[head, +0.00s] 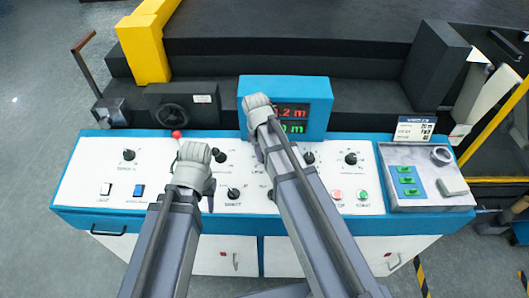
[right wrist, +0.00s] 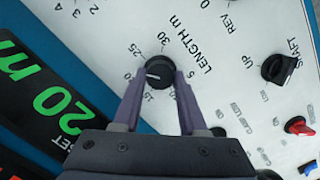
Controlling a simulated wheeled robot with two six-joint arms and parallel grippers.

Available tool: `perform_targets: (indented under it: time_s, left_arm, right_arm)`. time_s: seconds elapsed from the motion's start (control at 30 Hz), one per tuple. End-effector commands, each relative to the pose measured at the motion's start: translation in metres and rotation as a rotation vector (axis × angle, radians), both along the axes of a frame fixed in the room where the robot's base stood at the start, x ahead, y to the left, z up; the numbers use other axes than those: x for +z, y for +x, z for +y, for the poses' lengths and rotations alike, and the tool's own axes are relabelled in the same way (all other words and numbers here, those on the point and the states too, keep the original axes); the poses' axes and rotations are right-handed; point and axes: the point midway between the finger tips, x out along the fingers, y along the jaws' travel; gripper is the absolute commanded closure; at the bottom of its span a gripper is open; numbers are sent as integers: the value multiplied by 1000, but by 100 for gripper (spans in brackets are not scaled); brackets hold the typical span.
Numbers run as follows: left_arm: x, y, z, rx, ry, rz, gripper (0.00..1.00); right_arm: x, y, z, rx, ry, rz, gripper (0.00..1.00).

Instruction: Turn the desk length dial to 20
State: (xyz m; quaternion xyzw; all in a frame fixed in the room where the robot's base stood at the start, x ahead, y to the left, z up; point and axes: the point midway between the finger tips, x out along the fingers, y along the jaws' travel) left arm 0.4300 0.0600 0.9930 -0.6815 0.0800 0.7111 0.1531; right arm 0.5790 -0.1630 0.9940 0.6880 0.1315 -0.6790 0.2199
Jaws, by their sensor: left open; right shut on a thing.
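The black length dial (right wrist: 158,70) sits on the white panel in the right wrist view, beside the printed words "LENGTH m". Its white mark points left, toward a partly hidden label ending in 0, between 15 and 25. My right gripper (right wrist: 156,88) is shut on the dial, one finger on each side. In the head view my right gripper (head: 257,103) hides the dial. The green display (right wrist: 65,105) reads 20 m. My left gripper (head: 194,153) is open over the left middle of the panel; its fingertips are hard to make out.
The blue display box (head: 317,88) stands just behind my right gripper. A black SHAFT knob (right wrist: 280,67) and a red switch (right wrist: 298,125) are right of the dial. A red-tipped lever (head: 177,135) stands near my left gripper. A grey tray (head: 395,165) with green buttons is at right.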

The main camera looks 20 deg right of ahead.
Motion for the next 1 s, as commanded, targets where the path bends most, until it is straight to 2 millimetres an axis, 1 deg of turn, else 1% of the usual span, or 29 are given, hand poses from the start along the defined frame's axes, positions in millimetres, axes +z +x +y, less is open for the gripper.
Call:
perform_targets:
  time_s: [0.2, 0.5, 0.7, 1.0]
  left_arm:
    - [-1, 0, 0, 0, 0, 0, 56]
    - [-2, 0, 0, 0, 0, 0, 56]
    - [-2, 0, 0, 0, 0, 0, 56]
    - [-3, 0, 0, 0, 0, 0, 56]
  right_arm:
    - [-1, -1, 2, 181, -30, 8, 100]
    - [-1, -2, 2, 362, -60, 18, 100]
    - [-1, -2, 2, 427, -71, 21, 100]
    - [0, -2, 2, 459, -76, 21, 100]
